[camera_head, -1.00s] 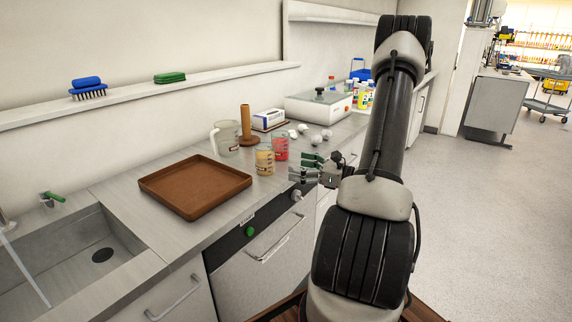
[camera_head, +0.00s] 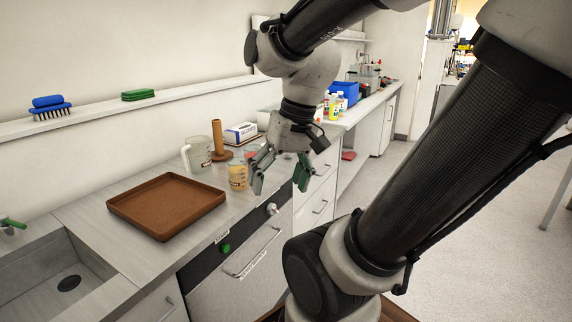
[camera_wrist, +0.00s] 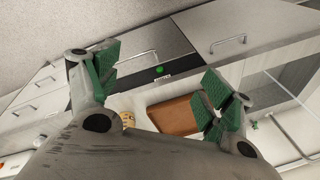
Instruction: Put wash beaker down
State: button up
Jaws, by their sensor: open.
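My gripper (camera_head: 280,188) is open and empty, pointing down at the front of the counter, right of the yellow beaker (camera_head: 237,177). A clear beaker with a handle (camera_head: 197,153) stands upright on the counter behind the brown tray (camera_head: 150,232); I cannot tell for certain which vessel is the wash beaker.
The tray is empty. A sink (camera_head: 75,275) lies at the left. Bottles and a blue container (camera_head: 345,92) are farther right. Drawers front the counter.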

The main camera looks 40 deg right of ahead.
jog(key=r+n, duration=0.1)
jog(key=d+r+n+t+h, duration=0.1)
jog(key=r+t, duration=0.1)
jog(key=shift+s+d+n+h, duration=0.1)
jog(key=shift+d+n+h, duration=0.25)
jog(key=shift+n+h, duration=0.05)
